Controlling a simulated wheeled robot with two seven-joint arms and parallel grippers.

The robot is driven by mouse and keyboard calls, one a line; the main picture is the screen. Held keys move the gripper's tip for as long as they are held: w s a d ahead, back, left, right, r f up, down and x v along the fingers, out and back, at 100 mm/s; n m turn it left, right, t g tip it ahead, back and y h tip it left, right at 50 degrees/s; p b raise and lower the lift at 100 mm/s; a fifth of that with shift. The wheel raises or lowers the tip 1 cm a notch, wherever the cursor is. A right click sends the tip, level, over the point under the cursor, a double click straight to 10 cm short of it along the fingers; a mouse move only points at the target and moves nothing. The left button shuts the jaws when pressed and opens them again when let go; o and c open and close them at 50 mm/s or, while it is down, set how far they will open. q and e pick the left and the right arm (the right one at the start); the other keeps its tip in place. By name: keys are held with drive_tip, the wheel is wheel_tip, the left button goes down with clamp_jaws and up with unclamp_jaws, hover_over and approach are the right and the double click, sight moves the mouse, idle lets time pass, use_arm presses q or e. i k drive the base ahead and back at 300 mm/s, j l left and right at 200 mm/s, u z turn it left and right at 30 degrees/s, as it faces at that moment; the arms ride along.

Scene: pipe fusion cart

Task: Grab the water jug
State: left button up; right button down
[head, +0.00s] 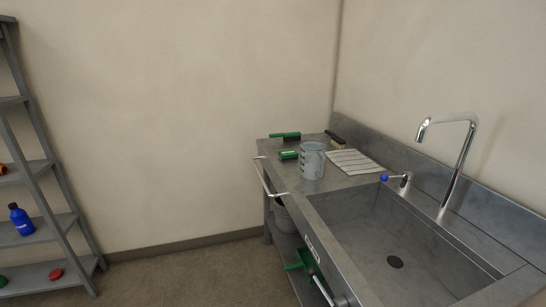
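The water jug (312,161) is a grey, translucent pitcher with dark markings on its side. It stands upright on the metal counter (345,189) left of the sink basin, in the head view. Neither of my grippers shows in this view.
A rail (266,178) runs along the counter's left edge. The sink (385,240) has a tall faucet (462,160). Shelves (40,238) stand at far left, with open floor between.

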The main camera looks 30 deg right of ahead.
sight(312, 152)
drive_tip(key=z, duration=1.4)
drive_tip(key=i+j+z, duration=0.1)
drive_tip(key=z, duration=0.4)
drive_tip(key=j+z, duration=0.25)
drive_tip(key=z, duration=0.25)
drive_tip(key=j+z, duration=0.25)
drive_tip(key=z, duration=0.25)
drive_tip(key=j+z, duration=0.25)
drive_tip(key=z, duration=0.2)
